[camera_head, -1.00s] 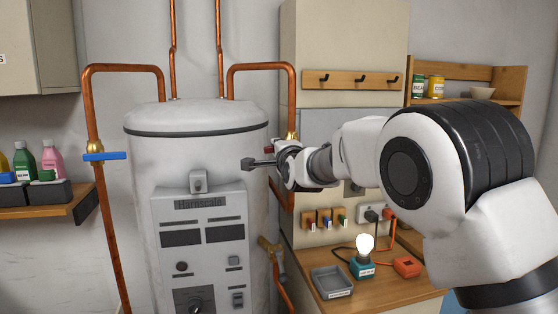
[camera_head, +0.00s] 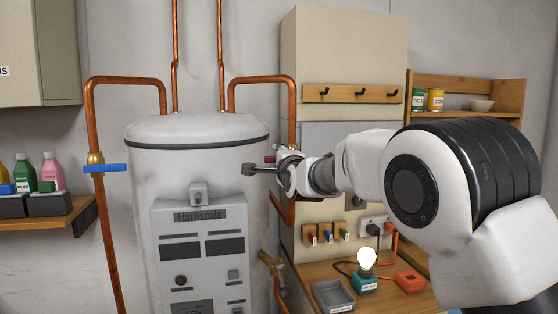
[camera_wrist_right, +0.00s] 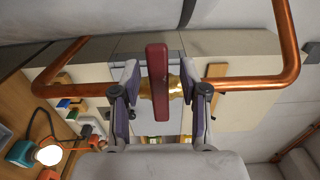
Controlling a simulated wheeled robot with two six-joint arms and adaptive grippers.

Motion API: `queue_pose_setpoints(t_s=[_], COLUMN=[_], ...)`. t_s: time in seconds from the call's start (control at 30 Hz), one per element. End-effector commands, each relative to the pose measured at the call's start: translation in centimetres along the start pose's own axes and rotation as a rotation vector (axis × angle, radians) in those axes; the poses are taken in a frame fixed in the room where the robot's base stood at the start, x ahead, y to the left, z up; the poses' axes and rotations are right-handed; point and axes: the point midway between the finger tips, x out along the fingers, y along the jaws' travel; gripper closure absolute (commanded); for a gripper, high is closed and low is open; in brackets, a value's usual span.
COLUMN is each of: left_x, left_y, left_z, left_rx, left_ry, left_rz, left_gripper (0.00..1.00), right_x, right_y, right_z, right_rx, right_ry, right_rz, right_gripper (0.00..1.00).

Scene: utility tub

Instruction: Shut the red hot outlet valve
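The red valve handle (camera_wrist_right: 157,82) is a long flat bar in the right wrist view, lying across the line of the copper pipe (camera_wrist_right: 255,84) at a brass valve body (camera_wrist_right: 175,87). In the head view only a small red bit of the handle (camera_head: 270,159) shows; my gripper hides the rest. My right gripper (camera_wrist_right: 161,95) is open, with one finger on each side of the handle and a gap on both sides. In the head view the right gripper (camera_head: 247,170) is at the right side of the white tank. My left gripper is not in view.
The white tank (camera_head: 150,200) stands close left of the right gripper. A blue valve handle (camera_head: 104,168) lies across the left copper pipe. A wooden hook rail (camera_head: 352,94) is behind my right arm. A lit bulb (camera_head: 367,259) and grey tray (camera_head: 333,296) are on the bench below.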

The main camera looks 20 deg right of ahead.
Motion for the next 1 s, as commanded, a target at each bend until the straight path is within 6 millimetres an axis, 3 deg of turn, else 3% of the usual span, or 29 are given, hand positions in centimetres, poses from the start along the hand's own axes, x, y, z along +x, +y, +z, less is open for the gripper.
queue_pose_setpoints(t_s=[0.27, 0.7, 1.0], left_x=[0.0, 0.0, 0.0], left_y=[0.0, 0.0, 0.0], left_z=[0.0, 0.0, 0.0], left_rx=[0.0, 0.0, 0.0], left_ry=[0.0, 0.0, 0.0], left_rz=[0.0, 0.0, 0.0], left_gripper=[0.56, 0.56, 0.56], right_x=[-1.1, -11.0, -12.0], right_y=[-0.1, 0.0, 0.0], right_z=[0.0, 0.0, 0.0], right_rx=[-0.003, -0.002, 0.0], right_ry=[0.0, 0.0, 0.0], right_rz=[0.001, 0.0, 0.0], right_gripper=[0.56, 0.56, 0.56])
